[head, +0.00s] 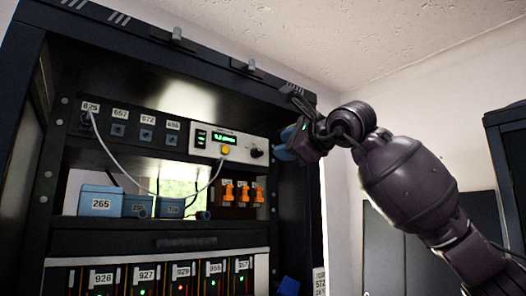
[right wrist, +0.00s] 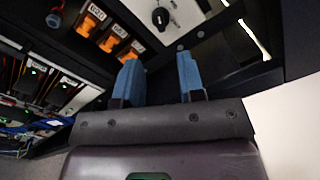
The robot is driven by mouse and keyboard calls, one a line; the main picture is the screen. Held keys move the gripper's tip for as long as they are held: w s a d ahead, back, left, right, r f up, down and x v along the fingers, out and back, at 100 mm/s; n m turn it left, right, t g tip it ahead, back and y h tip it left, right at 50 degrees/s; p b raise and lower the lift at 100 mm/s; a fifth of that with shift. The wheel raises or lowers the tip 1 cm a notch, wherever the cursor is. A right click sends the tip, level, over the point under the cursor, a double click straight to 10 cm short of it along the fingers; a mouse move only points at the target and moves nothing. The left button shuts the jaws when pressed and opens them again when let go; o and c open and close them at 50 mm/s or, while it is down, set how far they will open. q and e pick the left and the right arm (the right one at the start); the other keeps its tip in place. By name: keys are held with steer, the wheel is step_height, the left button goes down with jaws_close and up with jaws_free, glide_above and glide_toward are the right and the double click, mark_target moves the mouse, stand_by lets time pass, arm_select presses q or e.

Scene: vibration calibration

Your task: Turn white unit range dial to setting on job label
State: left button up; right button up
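The white unit (head: 228,144) sits at the right end of the rack's upper shelf, with a lit green display, a yellow button and a black range dial (head: 256,153) at its lower right. In the right wrist view the dial (right wrist: 160,17) shows at the top edge; its setting is too small to read. My right gripper (head: 286,150) is just right of the dial, apart from it. Its blue fingers (right wrist: 160,78) are spread with nothing between them. A white label (head: 320,281) is on the rack's right side; I cannot tell whether it is the job label. My left gripper is not in view.
Orange switches (head: 244,192) are below the white unit. A grey cable hangs from the 825 panel (head: 90,107) to the unit. Blue boxes (head: 101,201) stand on the shelf at left. The rack's right post (head: 293,225) is close to my gripper.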

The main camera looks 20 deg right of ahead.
mark_target(261, 153)
steer(key=p+x, duration=0.2)
steer(key=x, duration=0.6)
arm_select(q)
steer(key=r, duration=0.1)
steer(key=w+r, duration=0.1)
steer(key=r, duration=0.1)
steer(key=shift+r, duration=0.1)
arm_select(e)
steer(key=shift+w, duration=0.1)
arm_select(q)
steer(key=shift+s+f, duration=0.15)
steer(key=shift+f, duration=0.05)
arm_select(e)
steer(key=c, duration=0.6)
